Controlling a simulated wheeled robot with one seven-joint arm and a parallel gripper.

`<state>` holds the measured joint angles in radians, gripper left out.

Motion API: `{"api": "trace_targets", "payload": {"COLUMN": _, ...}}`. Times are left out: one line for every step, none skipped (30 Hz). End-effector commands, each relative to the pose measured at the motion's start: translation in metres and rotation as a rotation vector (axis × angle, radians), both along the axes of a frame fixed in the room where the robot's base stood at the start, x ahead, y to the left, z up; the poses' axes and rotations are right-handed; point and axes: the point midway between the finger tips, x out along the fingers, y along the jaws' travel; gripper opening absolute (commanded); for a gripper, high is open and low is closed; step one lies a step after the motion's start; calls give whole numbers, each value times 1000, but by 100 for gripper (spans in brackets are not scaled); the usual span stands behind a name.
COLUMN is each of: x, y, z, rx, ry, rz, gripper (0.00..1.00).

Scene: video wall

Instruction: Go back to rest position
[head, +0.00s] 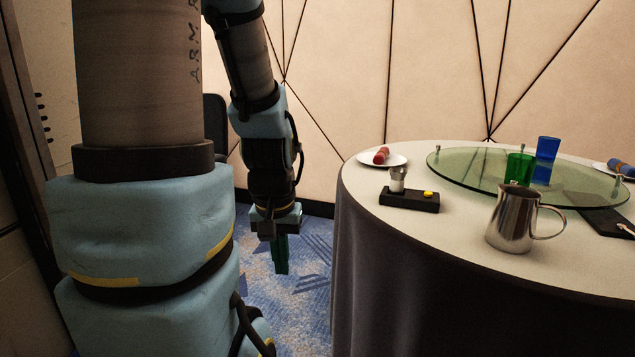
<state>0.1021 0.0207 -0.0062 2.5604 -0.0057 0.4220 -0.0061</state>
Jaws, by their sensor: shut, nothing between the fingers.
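My gripper (280,268) hangs at the end of my arm, pointing down, left of the round table. Its green fingers are together with nothing seen between them. It is apart from the table and over the blue patterned carpet. My arm fills the left side of the head view, with its upper links close to the camera.
The round table (395,217) with a pale cloth stands at right. On it are a steel pitcher (512,222), a black box with a yellow button (410,202), a plate (367,161), a glass turntable (465,177), a green cup (519,169) and a blue cup (545,160).

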Motion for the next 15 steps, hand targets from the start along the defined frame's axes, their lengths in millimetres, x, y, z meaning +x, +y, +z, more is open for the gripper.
{"api": "trace_targets", "payload": {"x": 0, "y": 0, "z": 23, "rx": 0, "ry": 0, "rz": -1, "gripper": 0}}
{"api": "trace_targets", "payload": {"x": 0, "y": 0, "z": 31, "rx": 0, "ry": -1, "rz": -1, "gripper": 0}}
{"api": "trace_targets", "payload": {"x": 0, "y": 0, "z": 42, "rx": 0, "ry": -1, "rz": -1, "gripper": 0}}
{"api": "trace_targets", "payload": {"x": 0, "y": 0, "z": 52, "rx": 0, "ry": -1, "rz": -1, "gripper": 0}}
{"api": "trace_targets", "payload": {"x": 0, "y": 0, "z": 61, "rx": 0, "ry": -1, "rz": -2, "gripper": 0}}
{"api": "trace_targets", "payload": {"x": 0, "y": 0, "z": 75, "rx": 0, "ry": -1, "rz": -2, "gripper": 0}}
{"api": "trace_targets", "payload": {"x": 0, "y": 0, "z": 85, "rx": 0, "ry": -1, "rz": -2, "gripper": 0}}
{"api": "trace_targets", "payload": {"x": 0, "y": 0, "z": 95, "rx": 0, "ry": -1, "rz": -2, "gripper": 0}}
{"api": "trace_targets", "payload": {"x": 0, "y": 0, "z": 107, "rx": 0, "ry": -1, "rz": -2, "gripper": 0}}
{"api": "trace_targets", "payload": {"x": 0, "y": 0, "z": 117, "rx": 0, "ry": -1, "rz": -2, "gripper": 0}}
{"api": "trace_targets", "payload": {"x": 0, "y": 0, "z": 126, "rx": 0, "ry": -1, "rz": -2, "gripper": 0}}
{"api": "trace_targets", "payload": {"x": 0, "y": 0, "z": 138, "rx": 0, "ry": -1, "rz": -2, "gripper": 0}}
{"api": "trace_targets", "payload": {"x": 0, "y": 0, "z": 147, "rx": 0, "ry": -1, "rz": -2, "gripper": 0}}
{"api": "trace_targets", "payload": {"x": 0, "y": 0, "z": 155, "rx": 0, "ry": -1, "rz": -2, "gripper": 0}}
{"api": "trace_targets", "payload": {"x": 0, "y": 0, "z": 166, "rx": 0, "ry": -1, "rz": -2, "gripper": 0}}
